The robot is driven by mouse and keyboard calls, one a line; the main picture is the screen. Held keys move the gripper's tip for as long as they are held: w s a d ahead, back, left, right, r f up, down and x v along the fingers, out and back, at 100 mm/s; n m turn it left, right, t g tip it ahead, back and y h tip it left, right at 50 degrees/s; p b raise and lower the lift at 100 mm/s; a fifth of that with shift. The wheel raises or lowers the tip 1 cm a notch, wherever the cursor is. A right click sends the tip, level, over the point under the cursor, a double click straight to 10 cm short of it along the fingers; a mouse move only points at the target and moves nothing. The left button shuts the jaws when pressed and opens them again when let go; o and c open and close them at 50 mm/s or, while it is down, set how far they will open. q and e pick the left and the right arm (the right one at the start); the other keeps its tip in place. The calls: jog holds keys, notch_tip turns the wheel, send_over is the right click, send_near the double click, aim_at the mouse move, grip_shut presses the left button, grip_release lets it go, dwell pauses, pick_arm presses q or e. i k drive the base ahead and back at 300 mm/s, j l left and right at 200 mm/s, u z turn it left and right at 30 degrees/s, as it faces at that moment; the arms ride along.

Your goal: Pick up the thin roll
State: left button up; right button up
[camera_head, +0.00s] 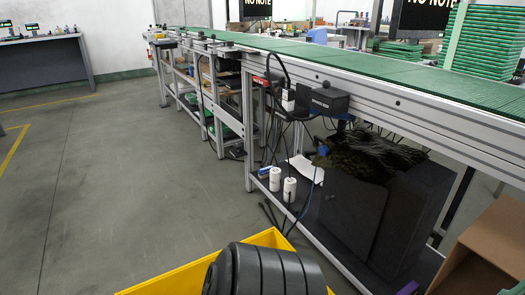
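Two small white rolls stand upright on the dark lower shelf under the conveyor table. The left white roll (275,179) looks slightly slimmer than the right white roll (289,189), and they stand close together. A large black ribbed cylinder, like a thick roll (265,272), lies at the yellow bin (160,285) at the bottom of the view; its lower part is cut off. I cannot tell for certain which one is the thin roll.
The conveyor table (400,75) with a green top runs from the far left to the right. A dark box (355,205) with dark stringy material stands under it. An open cardboard box (495,245) is at the right. Cables hang near the white rolls. The grey floor (110,190) at left is clear.

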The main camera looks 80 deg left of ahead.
aim_at(290, 183)
jog(key=i+j+u, duration=0.1)
jog(key=u, duration=2.35)
jog(key=i+l+u, duration=0.15)
jog(key=l+u, duration=0.15)
jog(key=l, duration=0.15)
jog(key=i, duration=0.05)
